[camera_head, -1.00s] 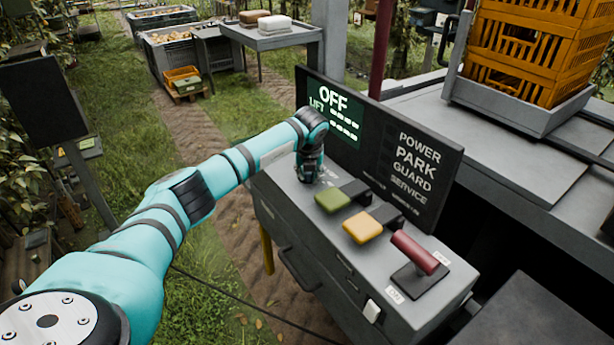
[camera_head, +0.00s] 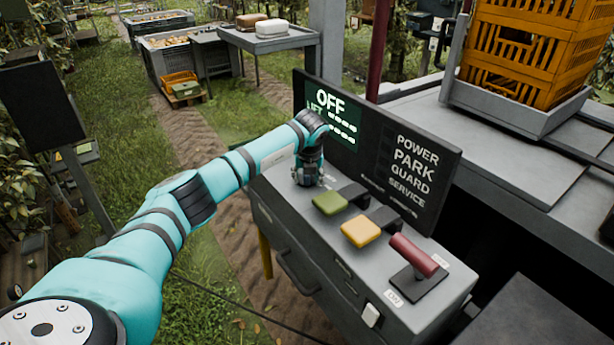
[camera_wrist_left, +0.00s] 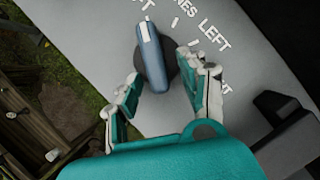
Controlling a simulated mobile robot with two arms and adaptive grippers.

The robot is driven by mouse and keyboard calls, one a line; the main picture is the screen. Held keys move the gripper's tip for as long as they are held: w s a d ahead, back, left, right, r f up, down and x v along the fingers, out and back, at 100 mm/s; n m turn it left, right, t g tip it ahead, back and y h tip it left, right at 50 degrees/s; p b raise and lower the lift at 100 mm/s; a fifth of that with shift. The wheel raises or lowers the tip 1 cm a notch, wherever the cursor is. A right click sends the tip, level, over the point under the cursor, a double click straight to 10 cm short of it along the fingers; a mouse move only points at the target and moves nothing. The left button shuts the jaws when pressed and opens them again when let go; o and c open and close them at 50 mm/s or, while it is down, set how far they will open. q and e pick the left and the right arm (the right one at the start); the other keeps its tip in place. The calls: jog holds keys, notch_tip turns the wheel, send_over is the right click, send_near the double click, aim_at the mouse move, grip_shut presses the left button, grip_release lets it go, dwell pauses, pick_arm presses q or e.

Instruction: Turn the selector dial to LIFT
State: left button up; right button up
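The selector dial (camera_wrist_left: 152,55) shows in the left wrist view as a blue-grey bar knob with a white end mark, on a dark round base on the grey console top (camera_wrist_left: 85,25). White lettering lies around it, partly hidden, including "LEFT". My left gripper (camera_wrist_left: 160,72) is open, with one finger on each side of the knob's near end; contact cannot be told. In the head view my left gripper (camera_head: 308,178) points down at the console's far left end and hides the dial. The display (camera_head: 333,115) reads "OFF" with "LIFT" below. My right gripper is not in view.
A green handle (camera_head: 331,203), a yellow handle (camera_head: 361,231) and a red lever (camera_head: 418,254) stand on the console right of my left gripper. The black sign board (camera_head: 410,165) rises behind them. Orange crates (camera_head: 530,50) are stacked at the back right.

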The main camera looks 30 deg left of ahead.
pick_arm(q)
jog(key=shift+r, duration=0.15)
jog(key=v, duration=1.1)
jog(key=shift+r, duration=0.35)
jog(key=shift+s+d+f, duration=0.1)
jog(key=shift+s, duration=0.05)
